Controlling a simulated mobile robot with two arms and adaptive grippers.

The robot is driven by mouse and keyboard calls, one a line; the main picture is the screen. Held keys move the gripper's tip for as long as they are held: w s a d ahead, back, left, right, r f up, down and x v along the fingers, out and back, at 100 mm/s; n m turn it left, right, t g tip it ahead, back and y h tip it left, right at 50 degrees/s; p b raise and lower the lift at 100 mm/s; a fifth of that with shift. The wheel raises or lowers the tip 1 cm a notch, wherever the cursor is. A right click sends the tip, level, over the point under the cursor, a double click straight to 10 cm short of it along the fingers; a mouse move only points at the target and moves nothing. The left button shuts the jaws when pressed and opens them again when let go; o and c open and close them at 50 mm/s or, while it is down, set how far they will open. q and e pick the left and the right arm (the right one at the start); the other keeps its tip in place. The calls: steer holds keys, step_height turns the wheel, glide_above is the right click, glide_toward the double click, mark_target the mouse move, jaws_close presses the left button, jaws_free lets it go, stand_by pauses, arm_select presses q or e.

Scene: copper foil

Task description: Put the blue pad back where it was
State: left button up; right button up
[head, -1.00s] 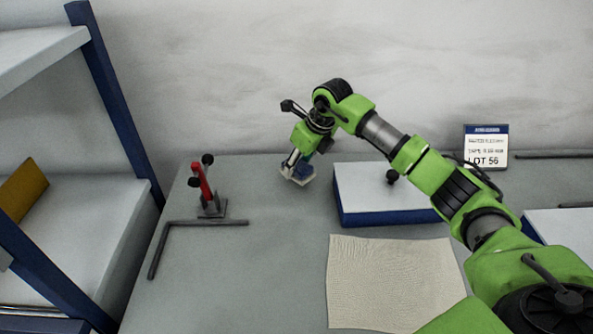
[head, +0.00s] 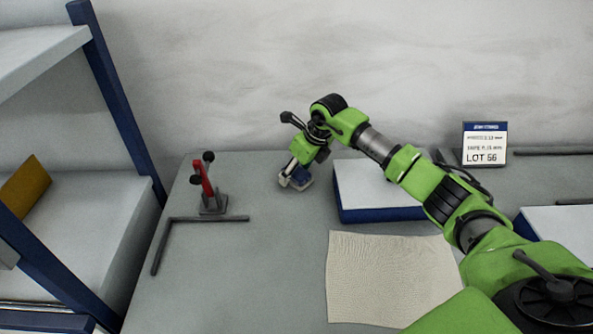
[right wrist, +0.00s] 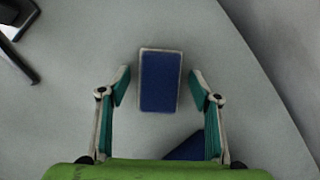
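The blue pad (head: 299,183) is a small rectangular block with a blue top and a pale edge. It is on the grey table, left of the white-topped blue slab. In the right wrist view the blue pad (right wrist: 160,82) lies between the two fingers of my right gripper (right wrist: 160,74), with a gap on each side. My right gripper (head: 296,173) is open and close to the pad in the head view, partly covering it. My left gripper is not in view.
The white-topped blue slab (head: 375,190) stands right of the pad. A red toggle clamp (head: 205,190) and a dark L-shaped bar (head: 195,219) are to the left. A cream cloth (head: 385,285) lies in front. A LOT 56 sign (head: 485,145) stands at the back.

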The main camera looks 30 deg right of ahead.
steer(key=shift+r, duration=0.2)
steer(key=shift+s+d+r, duration=0.1)
steer(key=shift+r, duration=0.15)
steer(key=b+v, duration=0.2)
steer(key=v, duration=0.9)
steer(key=shift+r, duration=0.25)
